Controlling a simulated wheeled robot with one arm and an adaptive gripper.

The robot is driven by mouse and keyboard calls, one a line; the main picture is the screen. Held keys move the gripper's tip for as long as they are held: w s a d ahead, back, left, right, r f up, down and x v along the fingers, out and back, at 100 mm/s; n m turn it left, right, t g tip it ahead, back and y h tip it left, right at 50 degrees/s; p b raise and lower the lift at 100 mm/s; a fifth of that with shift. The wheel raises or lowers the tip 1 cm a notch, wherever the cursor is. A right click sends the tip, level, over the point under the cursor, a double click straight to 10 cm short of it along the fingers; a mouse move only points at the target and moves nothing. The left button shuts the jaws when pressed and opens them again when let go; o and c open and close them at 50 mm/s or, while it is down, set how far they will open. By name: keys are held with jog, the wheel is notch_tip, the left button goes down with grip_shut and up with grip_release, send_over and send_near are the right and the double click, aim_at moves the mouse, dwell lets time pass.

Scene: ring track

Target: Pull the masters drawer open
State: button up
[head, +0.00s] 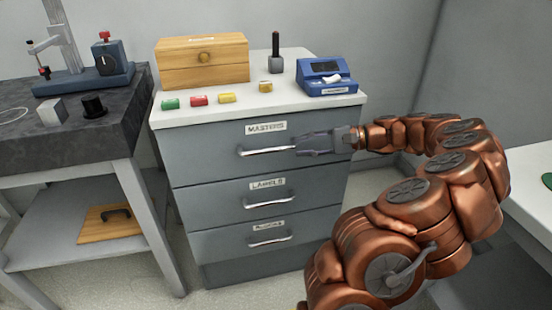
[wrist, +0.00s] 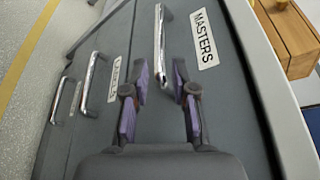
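The masters drawer (head: 215,150) is the top grey drawer of the cabinet, and its front looks flush with the others. Its label reads MASTERS, also clear in the wrist view (wrist: 204,38). Its silver bar handle (head: 262,151) runs below the label; in the wrist view the handle (wrist: 160,40) stands upright in the picture. My gripper (head: 300,146) is at the handle's right end. In the wrist view my gripper (wrist: 160,75) is open, with one finger on each side of the handle's near end. I see gaps beside the bar; contact is not visible.
Below are the LABELS drawer (head: 220,201) and a third drawer (head: 225,238) with similar handles. The cabinet top (head: 235,112) holds a wooden box (head: 203,70), small colored pieces, a stamp (head: 276,55) and a blue device (head: 328,80). A dark bench (head: 75,145) stands left.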

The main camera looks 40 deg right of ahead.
aim_at(283, 149)
jog(key=shift+b+x, duration=0.8)
jog(key=shift+x, duration=3.05)
jog(key=shift+c, duration=0.4)
grip_shut()
